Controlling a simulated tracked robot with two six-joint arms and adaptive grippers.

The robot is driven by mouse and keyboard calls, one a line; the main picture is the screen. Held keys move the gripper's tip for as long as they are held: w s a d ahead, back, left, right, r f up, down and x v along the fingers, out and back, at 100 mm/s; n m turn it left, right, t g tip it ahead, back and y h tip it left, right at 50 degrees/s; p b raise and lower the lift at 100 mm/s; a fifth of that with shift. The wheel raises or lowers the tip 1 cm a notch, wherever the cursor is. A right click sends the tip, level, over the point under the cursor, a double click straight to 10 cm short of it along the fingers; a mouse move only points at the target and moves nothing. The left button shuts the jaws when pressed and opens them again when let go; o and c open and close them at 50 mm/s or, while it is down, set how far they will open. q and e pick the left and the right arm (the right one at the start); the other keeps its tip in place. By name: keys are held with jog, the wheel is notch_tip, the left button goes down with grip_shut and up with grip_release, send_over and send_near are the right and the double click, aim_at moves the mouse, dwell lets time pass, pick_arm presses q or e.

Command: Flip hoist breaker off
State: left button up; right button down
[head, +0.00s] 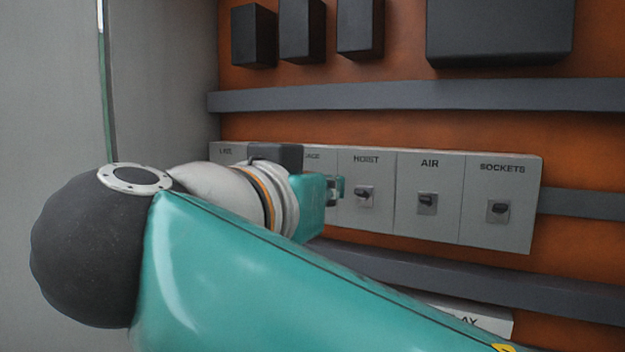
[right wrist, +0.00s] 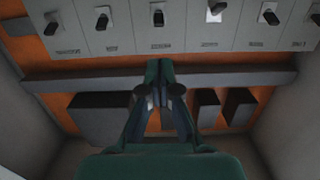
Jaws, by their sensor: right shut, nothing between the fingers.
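The hoist breaker (head: 375,217) is a grey panel module labelled HOIST with a small dark switch (head: 364,193) on a metal plate. In the right wrist view, which is upside down, the module matching its place is the hoist module (right wrist: 158,32). I cannot tell which way its switch is set. My right gripper (head: 338,188) is shut and empty, just left of the hoist switch in the head view. In the right wrist view its fingers (right wrist: 160,68) overlap the grey rail, with the switch showing clear of the tips. My left gripper is not in view.
The AIR breaker (head: 427,217) and SOCKETS breaker (head: 497,228) sit to the right on the same strip. Modules to the left are partly hidden by my arm. A grey rail (head: 410,95) and several dark boxes (head: 500,30) are above. A grey wall (head: 160,80) stands at left.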

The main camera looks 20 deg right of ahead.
jog(key=shift+w+d, duration=0.1)
jog(key=p, duration=0.3)
send_near(365, 179)
jog(key=x, duration=0.5)
jog(key=shift+w+d+r, duration=0.1)
jog(key=shift+w+d, duration=0.05)
jog(key=shift+d, duration=0.05)
jog(key=shift+w+d, duration=0.25)
